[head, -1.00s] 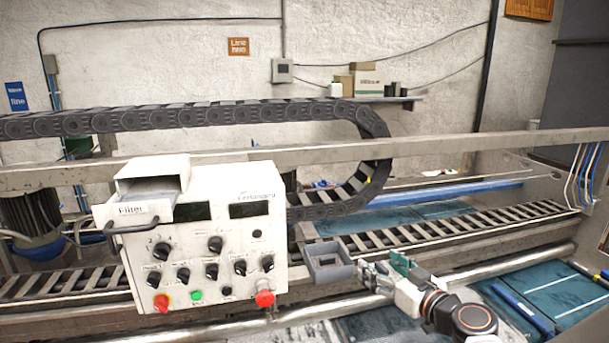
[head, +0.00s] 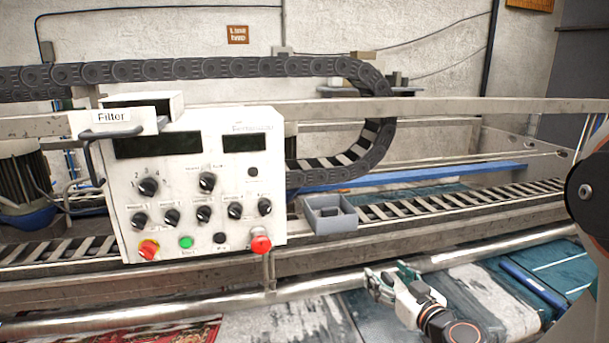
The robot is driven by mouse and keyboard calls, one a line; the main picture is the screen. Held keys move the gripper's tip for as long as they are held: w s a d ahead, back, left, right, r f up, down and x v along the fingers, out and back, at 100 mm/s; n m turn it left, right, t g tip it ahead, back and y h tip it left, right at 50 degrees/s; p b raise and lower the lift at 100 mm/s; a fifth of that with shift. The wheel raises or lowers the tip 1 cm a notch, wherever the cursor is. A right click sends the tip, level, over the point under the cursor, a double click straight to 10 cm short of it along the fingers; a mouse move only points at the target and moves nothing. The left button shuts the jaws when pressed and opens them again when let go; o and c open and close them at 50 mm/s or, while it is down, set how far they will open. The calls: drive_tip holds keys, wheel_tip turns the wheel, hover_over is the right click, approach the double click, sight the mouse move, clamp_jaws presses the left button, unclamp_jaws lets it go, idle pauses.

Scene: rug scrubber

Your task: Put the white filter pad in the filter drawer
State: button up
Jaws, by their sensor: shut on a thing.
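The filter drawer (head: 112,121), labelled "Filter", is at the upper left of the white control box. Its front with the dark handle stands out from the housing, so the drawer looks open; its inside is mostly hidden from this low angle. My gripper (head: 376,283) is low in the middle right, far to the right of the drawer and below it. It is shut on a small pale thing, apparently the white filter pad (head: 371,275), of which only a sliver shows between the fingers.
The white control box (head: 190,185) carries several knobs and buttons. A grey open bin (head: 333,225) sits on the machine rail, above and left of my gripper. A steel roller (head: 200,303) crosses the front. A cable chain (head: 200,68) runs behind the box.

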wheel_tip(320, 180, down, 20)
drive_tip(key=b, duration=1.8)
drive_tip(key=shift+b, duration=0.3)
